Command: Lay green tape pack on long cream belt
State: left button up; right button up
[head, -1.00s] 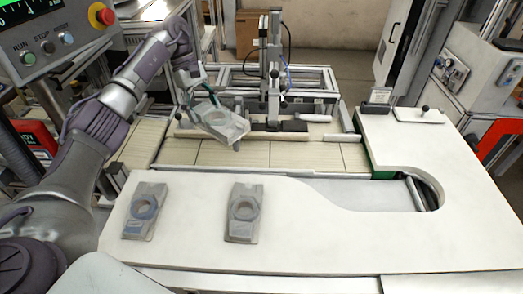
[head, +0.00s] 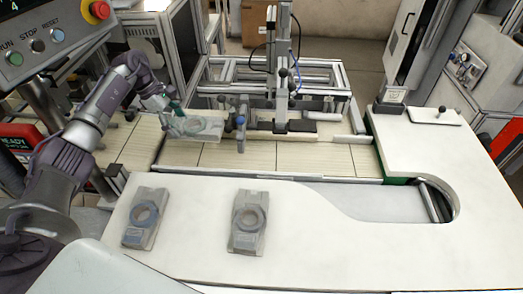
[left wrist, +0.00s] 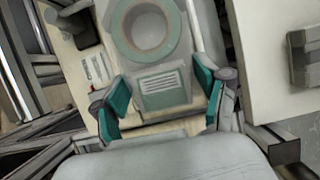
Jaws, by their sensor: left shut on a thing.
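The green tape pack (head: 194,127) is a flat clear pack with a pale green ring. In the left wrist view the ring and a printed label (left wrist: 162,88) show. My left gripper (head: 170,106) is shut on its near end in the wrist view, with teal finger pads on either side. The pack looks nearly level over the left part of the long cream belt (head: 270,155). I cannot tell whether it touches the belt. My right gripper is not in view.
Two other packs, one with a bluish ring (head: 144,216) and one with a greyish ring (head: 249,217), lie on the white worktop (head: 330,240). A metal fixture (head: 283,80) stands behind the belt. A small blue-grey post (head: 240,128) stands right of the held pack.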

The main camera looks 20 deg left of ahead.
pick_arm(q)
jog(key=shift+a+f, duration=0.2)
jog(key=shift+f, duration=0.1)
jog(key=b, duration=0.3)
send_over(190, 154)
jog(key=a, duration=0.1)
jog(key=f, duration=0.5)
jog(key=shift+s+a, duration=0.1)
jog(key=shift+s, duration=0.15)
jog(key=shift+f, duration=0.35)
notch_tip(190, 154, down, 4)
jog(key=shift+r+b, duration=0.15)
jog(key=shift+b, duration=0.65)
jog(key=shift+f, duration=0.25)
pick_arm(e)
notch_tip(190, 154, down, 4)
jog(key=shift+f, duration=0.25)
